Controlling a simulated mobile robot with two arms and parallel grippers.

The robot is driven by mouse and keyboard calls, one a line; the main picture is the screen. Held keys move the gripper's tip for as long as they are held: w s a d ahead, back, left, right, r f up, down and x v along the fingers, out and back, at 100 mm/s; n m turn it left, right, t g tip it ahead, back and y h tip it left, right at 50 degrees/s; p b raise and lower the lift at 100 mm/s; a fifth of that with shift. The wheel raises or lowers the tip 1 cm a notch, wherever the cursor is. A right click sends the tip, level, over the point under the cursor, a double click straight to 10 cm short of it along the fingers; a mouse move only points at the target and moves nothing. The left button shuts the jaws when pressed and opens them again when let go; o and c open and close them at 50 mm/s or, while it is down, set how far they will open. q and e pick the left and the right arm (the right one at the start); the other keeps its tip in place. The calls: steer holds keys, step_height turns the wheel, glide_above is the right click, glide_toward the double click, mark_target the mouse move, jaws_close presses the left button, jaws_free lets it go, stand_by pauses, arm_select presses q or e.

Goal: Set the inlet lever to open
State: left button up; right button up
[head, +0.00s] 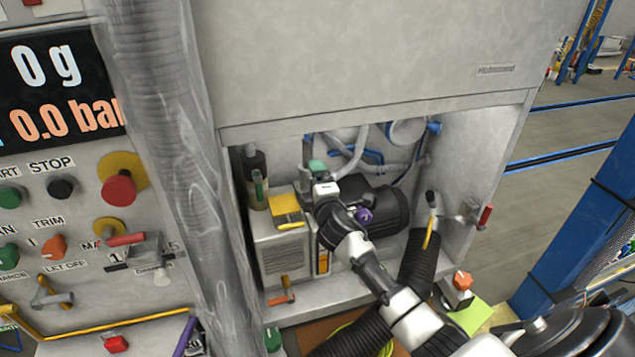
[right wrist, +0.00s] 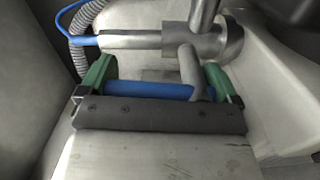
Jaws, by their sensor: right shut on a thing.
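My right gripper (head: 318,168) reaches into the open cabinet bay, in front of the dark pump; only a green fingertip shows clearly in the head view. In the right wrist view its green fingers (right wrist: 158,82) are shut on a lever with a blue grip (right wrist: 145,90). The grip lies crosswise between the fingers. A grey metal stem joins it to a round metal valve body (right wrist: 212,40). No label names this lever as the inlet, and its set position cannot be told. In the head view the gripper hides it. My left gripper is not in view.
The cabinet's walls and upper panel (head: 370,60) enclose the bay. The dark pump (head: 385,210) is beside my gripper. A red-handled lever (head: 485,216) is on the right wall. A thick translucent hose (head: 165,130) hangs left, beside the control panel (head: 70,190).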

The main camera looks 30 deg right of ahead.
steer(key=shift+a+f+n, duration=0.1)
steer(key=shift+a+n, duration=0.05)
steer(key=shift+n, duration=0.45)
steer(key=o, duration=0.9)
steer(key=shift+o, duration=0.2)
steer(key=b+v, duration=0.1)
steer(key=v, duration=0.9)
steer(key=shift+s, duration=0.35)
steer(key=shift+a, duration=0.15)
